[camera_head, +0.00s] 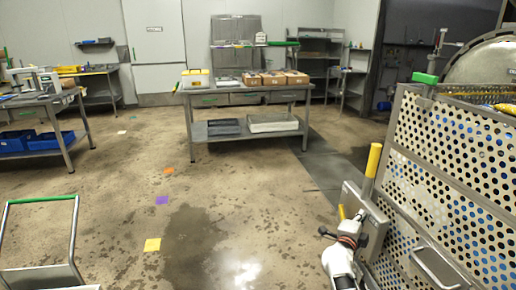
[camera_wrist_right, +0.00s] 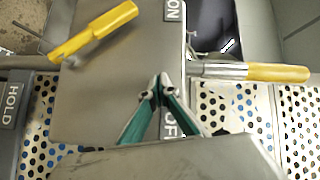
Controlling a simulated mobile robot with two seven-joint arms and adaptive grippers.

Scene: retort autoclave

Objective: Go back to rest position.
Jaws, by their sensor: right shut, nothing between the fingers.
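My right gripper (camera_wrist_right: 160,80) is shut and empty, its two green fingers meeting at the tips in the right wrist view. The tips are in front of a grey control plate (camera_wrist_right: 95,105) with ON and OFF labels; I cannot tell whether they touch it. A lever with a yellow handle (camera_wrist_right: 95,32) is at the plate's upper left, and another yellow grip (camera_wrist_right: 275,72) on a metal rod is at the right. In the head view my right gripper (camera_head: 348,232) is low beside the control box (camera_head: 376,228), below the tall yellow handle (camera_head: 372,160). My left gripper is not in view.
A perforated metal panel (camera_head: 440,165) with blue behind it fills the right side. A cart with a green handle (camera_head: 42,199) stands at lower left. A steel table (camera_head: 245,88) with boxes stands at the back.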

